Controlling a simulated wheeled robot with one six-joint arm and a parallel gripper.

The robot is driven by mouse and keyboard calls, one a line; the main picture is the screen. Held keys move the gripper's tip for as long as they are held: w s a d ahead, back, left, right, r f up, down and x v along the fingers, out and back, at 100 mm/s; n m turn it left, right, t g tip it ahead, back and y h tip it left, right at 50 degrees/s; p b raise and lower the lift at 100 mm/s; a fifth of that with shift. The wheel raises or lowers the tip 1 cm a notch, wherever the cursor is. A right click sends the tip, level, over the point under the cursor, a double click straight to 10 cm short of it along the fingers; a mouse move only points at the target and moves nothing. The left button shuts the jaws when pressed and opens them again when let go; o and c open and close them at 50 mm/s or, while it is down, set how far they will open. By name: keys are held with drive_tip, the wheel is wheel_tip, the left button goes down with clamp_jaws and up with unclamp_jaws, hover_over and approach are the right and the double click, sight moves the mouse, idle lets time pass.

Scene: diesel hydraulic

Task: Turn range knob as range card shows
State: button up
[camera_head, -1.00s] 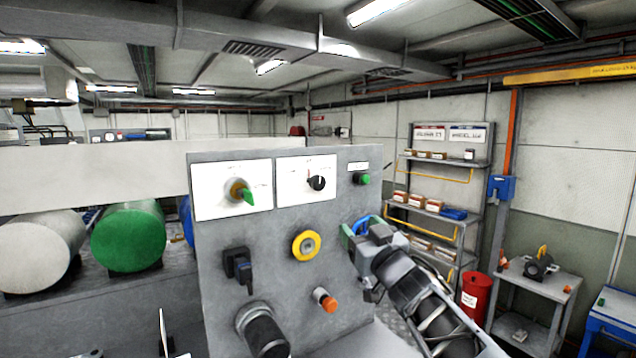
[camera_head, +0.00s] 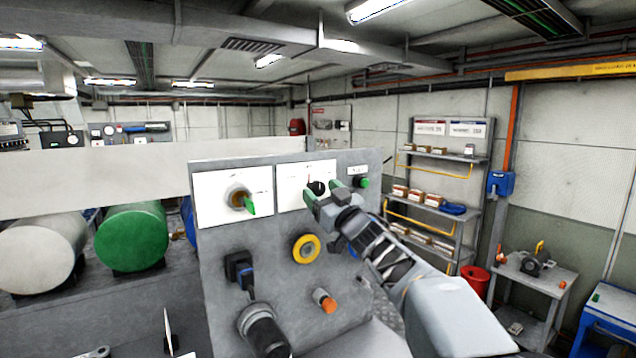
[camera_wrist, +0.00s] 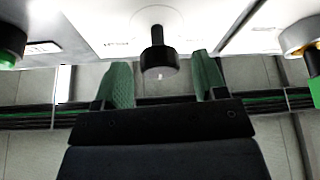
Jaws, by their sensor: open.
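A black knob (camera_head: 317,188) sits on a white dial plate (camera_head: 290,186) at the upper middle of the grey panel. My gripper (camera_head: 331,198) is just in front of it, at its lower right in the head view. In the wrist view the black knob (camera_wrist: 158,60) stands out from the white plate, between and a little beyond the green fingertips of my gripper (camera_wrist: 164,80). The jaws are open and clear of the knob on both sides. The dial markings are too small to read. I cannot tell which card is the range card.
A green pointer knob (camera_head: 243,200) on another white plate is to the left. A green button (camera_head: 361,182) is to the right. A yellow ring control (camera_head: 306,248), a dark blue handle (camera_head: 240,270) and an orange button (camera_head: 325,301) are lower on the panel.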

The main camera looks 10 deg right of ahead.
drive_tip(key=shift+x, duration=1.05)
drive_tip(key=c, duration=0.9)
